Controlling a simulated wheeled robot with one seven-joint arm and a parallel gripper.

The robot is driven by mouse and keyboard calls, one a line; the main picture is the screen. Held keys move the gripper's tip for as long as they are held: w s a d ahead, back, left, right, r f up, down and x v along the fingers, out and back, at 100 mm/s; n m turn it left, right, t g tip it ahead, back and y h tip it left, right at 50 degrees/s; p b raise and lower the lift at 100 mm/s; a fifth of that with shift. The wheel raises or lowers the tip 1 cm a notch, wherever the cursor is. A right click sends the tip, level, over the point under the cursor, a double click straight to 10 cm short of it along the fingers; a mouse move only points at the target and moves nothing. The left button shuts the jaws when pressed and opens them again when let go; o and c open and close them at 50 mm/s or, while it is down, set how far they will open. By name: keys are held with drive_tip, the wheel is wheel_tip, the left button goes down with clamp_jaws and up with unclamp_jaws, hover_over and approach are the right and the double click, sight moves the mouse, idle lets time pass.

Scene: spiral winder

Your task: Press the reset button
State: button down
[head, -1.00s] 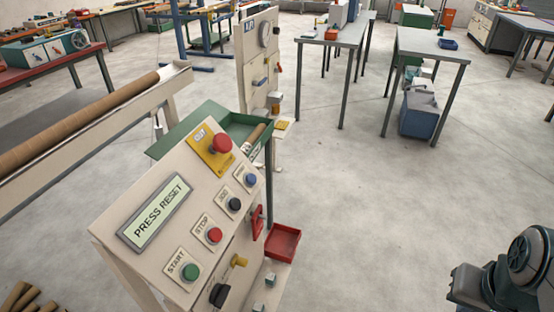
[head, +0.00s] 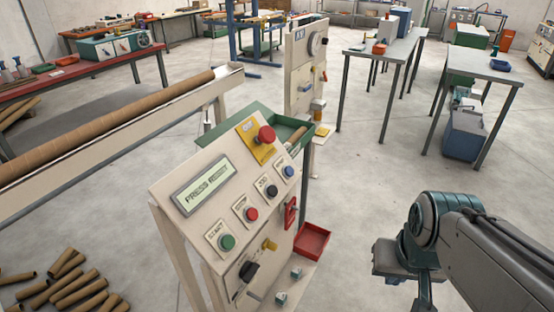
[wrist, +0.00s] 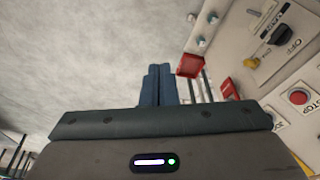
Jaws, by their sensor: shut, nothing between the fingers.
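The slanted control panel (head: 215,225) stands left of centre in the head view. Its display (head: 205,185) shows PRESS and a blurred second word. Along its lower edge are a green button (head: 227,242), a red button (head: 251,214), a black button (head: 272,191) and a blue button (head: 289,171). The blue button's label is too small to read, so I cannot confirm it is reset. My gripper (wrist: 159,72) is shut and empty in the wrist view, apart from the panel. That view shows the red button (wrist: 298,97) at right; the blue one is not visible there.
A red emergency button (head: 266,134) on a yellow plate is at the panel's top. Open floor lies right of the panel. Cardboard tubes (head: 80,285) lie at lower left.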

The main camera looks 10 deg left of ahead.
sight(289, 171)
drive_tip(key=shift+d, duration=0.1)
drive_tip(key=w+a+n+t+y+p, duration=0.1)
drive_tip(key=w+a+t+p, duration=0.2)
drive_tip(key=w, duration=0.7)
drive_tip(key=w+a+n+t+y+p, duration=0.1)
drive_tip(key=w+a+t+y+p, duration=0.1)
drive_tip(key=w+a+p, duration=0.4)
drive_tip(key=w+a+n+t+y+p, duration=0.1)
drive_tip(key=w+a+t+p, duration=0.4)
drive_tip(key=w, duration=1)
drive_tip(key=shift+w+r+y, duration=0.2)
drive_tip(key=shift+r+y, duration=0.2)
drive_tip(key=shift+y, duration=0.2)
drive_tip(key=w+a+f+b, duration=0.2)
drive_tip(key=a+f+b, duration=0.2)
drive_tip(key=a+f, duration=0.1)
drive_tip(key=shift+w+a+f, duration=0.15)
drive_tip(key=shift+a+f, duration=0.15)
drive_tip(key=shift+a, duration=0.4)
